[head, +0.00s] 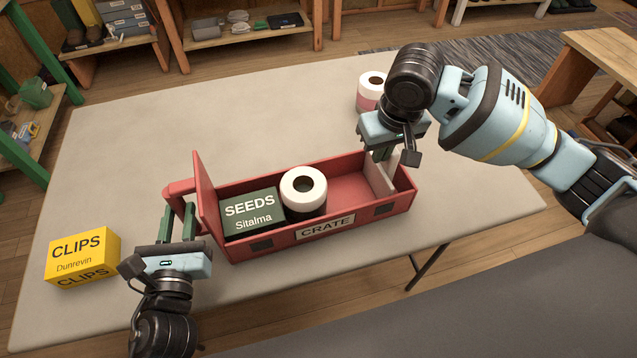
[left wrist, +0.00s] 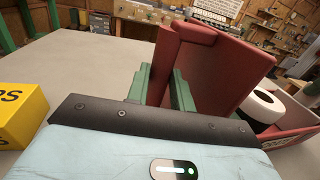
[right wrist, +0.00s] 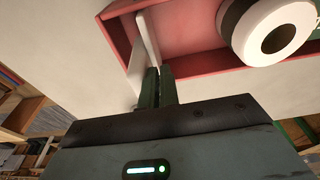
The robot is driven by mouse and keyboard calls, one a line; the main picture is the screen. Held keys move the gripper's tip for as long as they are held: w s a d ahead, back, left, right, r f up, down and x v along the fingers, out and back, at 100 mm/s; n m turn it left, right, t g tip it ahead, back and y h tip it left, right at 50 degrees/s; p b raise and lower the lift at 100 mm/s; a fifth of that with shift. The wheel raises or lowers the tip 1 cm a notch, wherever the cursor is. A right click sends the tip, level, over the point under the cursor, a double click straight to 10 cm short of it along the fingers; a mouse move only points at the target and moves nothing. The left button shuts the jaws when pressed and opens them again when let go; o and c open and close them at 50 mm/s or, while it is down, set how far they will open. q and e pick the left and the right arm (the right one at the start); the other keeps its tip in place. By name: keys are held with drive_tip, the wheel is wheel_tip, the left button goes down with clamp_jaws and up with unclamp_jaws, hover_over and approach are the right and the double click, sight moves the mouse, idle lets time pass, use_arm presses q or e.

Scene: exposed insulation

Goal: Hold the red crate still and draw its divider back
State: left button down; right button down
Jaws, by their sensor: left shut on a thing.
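The red crate (head: 290,239) stands on the table, a label reading CRATE on its near side. My left gripper (head: 178,222) is shut on the crate's red handle at its left end; the handle also shows between the green fingers in the left wrist view (left wrist: 178,62). The pale divider (head: 379,179) stands upright inside the crate near its right end. My right gripper (head: 382,153) is at the divider's top, pointing down. In the right wrist view its fingers (right wrist: 158,88) are close together at the divider (right wrist: 147,38); whether they grip it is unclear.
A green SEEDS box (head: 250,212) and a white-topped roll (head: 303,190) are in the crate's left part. Red floor lies bare between roll and divider. A yellow CLIPS box (head: 82,258) stands left of my left gripper. A pink-and-white roll (head: 371,92) stands behind.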

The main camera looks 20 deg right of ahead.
drive_tip(key=shift+s+a+f, duration=0.1)
drive_tip(key=shift+a, duration=0.1)
wheel_tip(320, 180, up, 9)
idle(1.0)
idle(0.9)
